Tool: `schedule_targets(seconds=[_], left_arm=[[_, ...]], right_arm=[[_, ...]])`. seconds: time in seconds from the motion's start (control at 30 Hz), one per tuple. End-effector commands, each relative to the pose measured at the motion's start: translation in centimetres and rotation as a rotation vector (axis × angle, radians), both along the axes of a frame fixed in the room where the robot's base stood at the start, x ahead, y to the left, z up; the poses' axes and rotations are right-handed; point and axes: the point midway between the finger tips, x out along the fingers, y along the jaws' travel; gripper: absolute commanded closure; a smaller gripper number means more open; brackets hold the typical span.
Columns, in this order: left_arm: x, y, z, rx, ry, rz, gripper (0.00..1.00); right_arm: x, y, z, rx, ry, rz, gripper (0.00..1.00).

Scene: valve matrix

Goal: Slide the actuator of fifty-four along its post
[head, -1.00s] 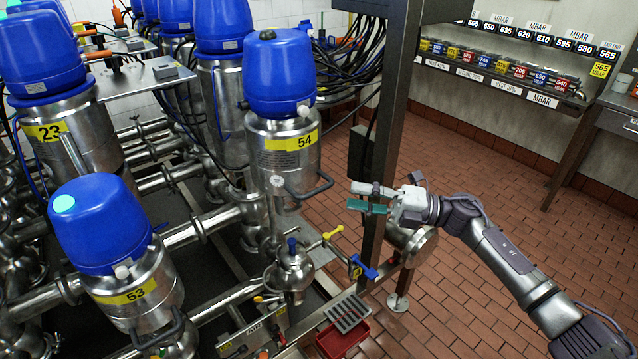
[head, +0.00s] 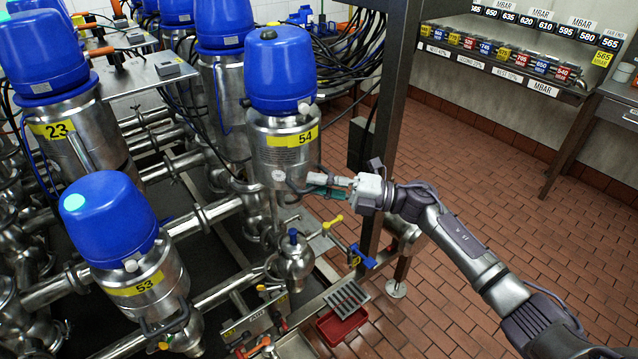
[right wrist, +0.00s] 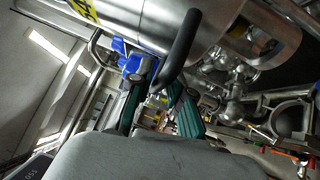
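The actuator of fifty-four (head: 285,150) is a steel cylinder under a blue cap (head: 280,70), with a yellow label "54" (head: 306,137). It stands upright over the pipework. A dark loop handle (head: 298,186) sticks out low on its front; in the right wrist view the handle (right wrist: 183,48) curves down toward the space between my fingers. My right gripper (head: 318,183) is at this handle, its teal finger pads apart in the right wrist view (right wrist: 158,108). I cannot tell whether they touch the handle. The post is not clearly visible. My left gripper is not in view.
Actuator 53 (head: 125,245) stands front left and actuator 23 (head: 85,150) behind it. A dark upright beam (head: 383,130) rises close behind my right gripper. A red tray (head: 341,325) lies low in front. The brick floor (head: 500,190) at right is open.

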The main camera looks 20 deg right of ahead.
Motion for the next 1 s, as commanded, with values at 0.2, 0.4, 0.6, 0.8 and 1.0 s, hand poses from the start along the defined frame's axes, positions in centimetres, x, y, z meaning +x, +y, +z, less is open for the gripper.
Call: schedule_targets(seconds=[0.2, 0.4, 0.6, 0.8, 1.0], left_arm=[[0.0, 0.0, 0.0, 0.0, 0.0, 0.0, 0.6], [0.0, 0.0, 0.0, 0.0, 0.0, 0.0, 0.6], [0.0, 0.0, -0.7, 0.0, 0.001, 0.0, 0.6], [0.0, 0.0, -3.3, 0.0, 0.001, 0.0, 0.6], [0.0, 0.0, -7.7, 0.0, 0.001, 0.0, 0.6]], right_arm=[[0.0, 0.0, 0.0, 0.0, 0.0, 0.0, 1.0], [0.0, 0.0, 0.0, 0.0, 0.001, 0.0, 1.0], [0.0, 0.0, -0.8, -0.001, 0.002, 0.0, 1.0], [-0.1, 0.0, -4.0, -0.004, 0.007, 0.001, 1.0], [-0.2, 0.0, -9.0, -0.007, 0.009, 0.002, 1.0]])
